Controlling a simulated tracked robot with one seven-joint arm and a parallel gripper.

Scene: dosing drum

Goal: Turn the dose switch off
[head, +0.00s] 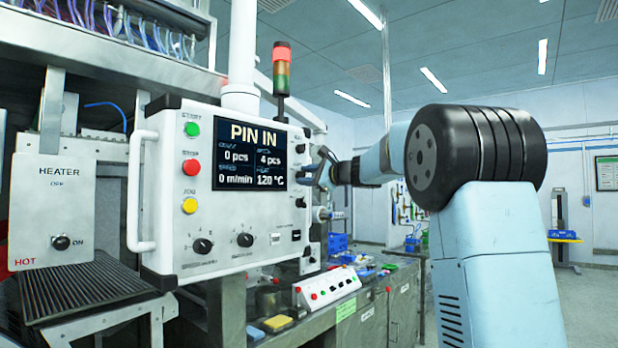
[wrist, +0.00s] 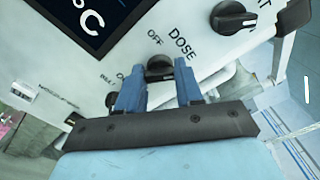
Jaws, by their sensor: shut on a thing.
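In the wrist view the dose switch (wrist: 159,66) is a dark round knob on the white panel, with DOSE printed beside it and OFF at its upper left. A second label, beginning with O, is partly covered by the left finger. My gripper (wrist: 160,80) has its two blue fingers on either side of the knob and is shut on it. The fingers hide part of the knob, so I cannot tell its pointer's direction. In the head view my gripper (head: 318,172) is at the right side of the control panel (head: 215,225); the dose switch cannot be made out there.
Another black knob (wrist: 233,17) sits at the upper right in the wrist view. The panel's screen (head: 253,155) reads PIN IN. A heater box (head: 65,205) stands at the left. A white button box (head: 328,287) lies on the bench below.

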